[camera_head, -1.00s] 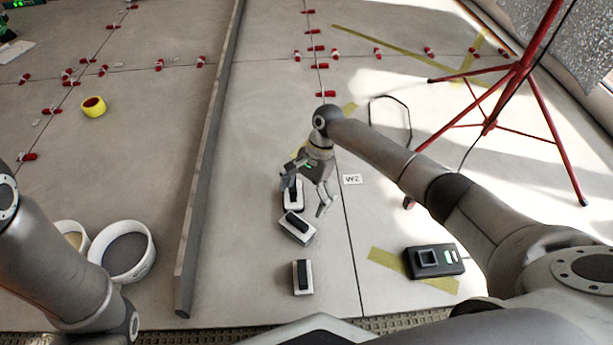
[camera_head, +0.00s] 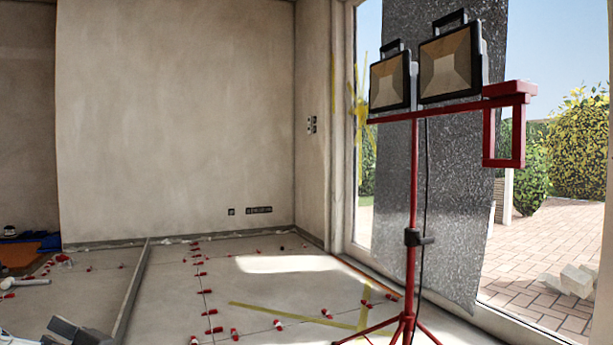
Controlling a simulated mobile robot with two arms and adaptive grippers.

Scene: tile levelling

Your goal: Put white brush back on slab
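The view is raised to the far wall and window. I cannot make out the white brush for certain. A small pale item (camera_head: 10,283) at the left edge is too small to identify. Pale floor slabs (camera_head: 165,300) lie along the bottom, with red clips along their joints. A grey and white mechanical piece (camera_head: 75,330) is cut off at the bottom left. It looks like part of my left gripper, but its fingers are not clear. My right gripper and the near floor are out of view.
A red tripod (camera_head: 411,230) with two work lamps (camera_head: 450,62) stands at the right. A long bar (camera_head: 132,290) lies left of the clip row. A speckled sheet (camera_head: 458,180) leans against the window.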

